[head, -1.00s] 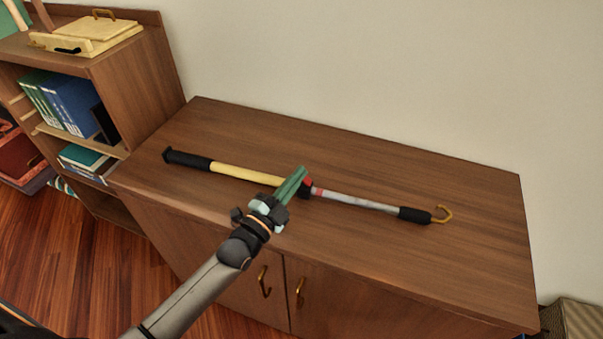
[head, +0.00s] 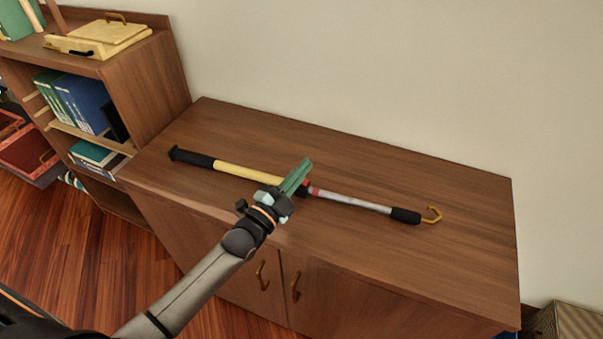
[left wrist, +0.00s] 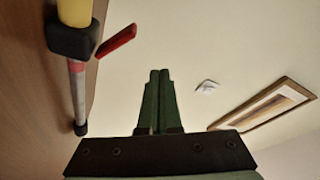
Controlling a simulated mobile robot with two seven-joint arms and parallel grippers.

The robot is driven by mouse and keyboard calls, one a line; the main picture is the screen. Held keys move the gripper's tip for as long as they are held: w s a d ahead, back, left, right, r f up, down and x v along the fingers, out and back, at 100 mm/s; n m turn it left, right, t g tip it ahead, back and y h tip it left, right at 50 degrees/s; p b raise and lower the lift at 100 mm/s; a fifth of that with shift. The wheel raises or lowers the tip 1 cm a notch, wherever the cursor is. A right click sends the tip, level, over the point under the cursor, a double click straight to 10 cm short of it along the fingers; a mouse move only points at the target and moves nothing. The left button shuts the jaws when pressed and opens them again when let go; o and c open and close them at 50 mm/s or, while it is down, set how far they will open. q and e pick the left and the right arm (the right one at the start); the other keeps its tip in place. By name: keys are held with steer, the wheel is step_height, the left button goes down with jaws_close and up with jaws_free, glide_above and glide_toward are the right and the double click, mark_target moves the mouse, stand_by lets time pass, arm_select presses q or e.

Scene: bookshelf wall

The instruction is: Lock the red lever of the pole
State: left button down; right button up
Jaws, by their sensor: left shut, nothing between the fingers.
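The pole lies across the cabinet top, with a black grip and a yellow section (head: 240,172) at left. Its grey section (head: 350,200) ends in a black grip and a brass hook (head: 433,215) at right. In the left wrist view the red lever (left wrist: 117,40) sticks out at an angle from the pole's black clamp (left wrist: 73,40). In the head view the lever is mostly hidden by my gripper. My left gripper (head: 303,167) is shut and empty, its green fingers over the pole beside the clamp. In the left wrist view the fingertips (left wrist: 160,78) are apart from the lever.
The wooden cabinet top (head: 430,270) is otherwise clear, with a wall behind it. A bookshelf (head: 150,85) with books and a yellow box (head: 100,36) stands at left. A woven box (head: 575,320) sits at the lower right. Cabinet handles (head: 295,287) face me.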

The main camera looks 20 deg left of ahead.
arm_select(q)
steer(key=v, duration=0.6)
steer(key=f+v, duration=0.1)
steer(key=v, duration=0.3)
steer(key=shift+w+d+f+b, duration=0.1)
steer(key=shift+d+b, duration=0.2)
steer(key=shift+b, duration=0.1)
arm_select(e)
steer(key=shift+a+f, duration=0.1)
steer(key=shift+f, duration=0.4)
